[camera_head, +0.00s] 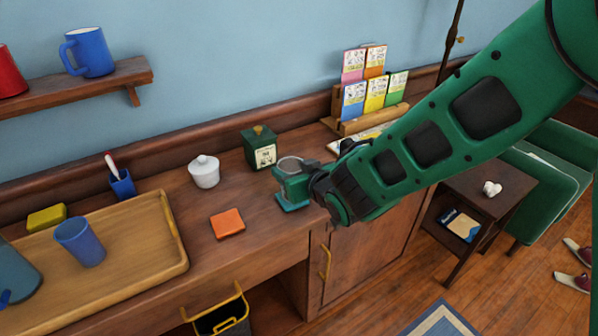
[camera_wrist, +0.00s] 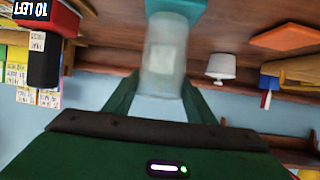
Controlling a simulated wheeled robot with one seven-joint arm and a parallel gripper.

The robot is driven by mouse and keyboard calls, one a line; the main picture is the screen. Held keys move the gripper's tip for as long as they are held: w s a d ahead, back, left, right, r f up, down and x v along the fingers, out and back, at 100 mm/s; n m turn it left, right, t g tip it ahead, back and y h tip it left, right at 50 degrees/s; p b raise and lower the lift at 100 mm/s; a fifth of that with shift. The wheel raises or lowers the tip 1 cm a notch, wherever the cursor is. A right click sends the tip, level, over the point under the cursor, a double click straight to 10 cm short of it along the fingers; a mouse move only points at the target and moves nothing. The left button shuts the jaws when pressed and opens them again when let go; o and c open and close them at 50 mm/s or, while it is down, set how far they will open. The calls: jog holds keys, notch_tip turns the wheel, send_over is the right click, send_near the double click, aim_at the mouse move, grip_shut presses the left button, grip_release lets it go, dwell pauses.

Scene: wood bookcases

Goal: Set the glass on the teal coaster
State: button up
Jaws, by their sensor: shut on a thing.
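A clear glass (camera_head: 291,164) stands upright between the fingers of my gripper (camera_head: 296,183), which is shut on it. The teal coaster (camera_head: 293,203) lies on the wooden counter right below the glass. In the wrist view, which is upside down, the glass (camera_wrist: 165,55) is between the two green fingers of my gripper (camera_wrist: 160,92). Its base overlaps the teal coaster (camera_wrist: 176,5) at the top edge. The fingers hide part of the glass in the head view, and I cannot tell whether its base touches the coaster.
An orange coaster (camera_head: 228,223) lies to the left on the counter. A dark green canister (camera_head: 259,150) and a white lidded pot (camera_head: 204,171) stand behind. A wooden tray (camera_head: 130,265) holds a blue cup (camera_head: 80,242). A card rack (camera_head: 370,118) is at the back right.

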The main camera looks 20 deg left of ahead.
jog(key=shift+f, duration=0.2)
jog(key=o, duration=1.5)
jog(key=shift+r, duration=0.1)
jog(key=shift+s+d+r, duration=0.15)
jog(key=shift+s+d, duration=0.1)
jog(key=v, duration=1.1)
jog(key=shift+s+d, duration=0.1)
jog(key=shift+d, duration=0.05)
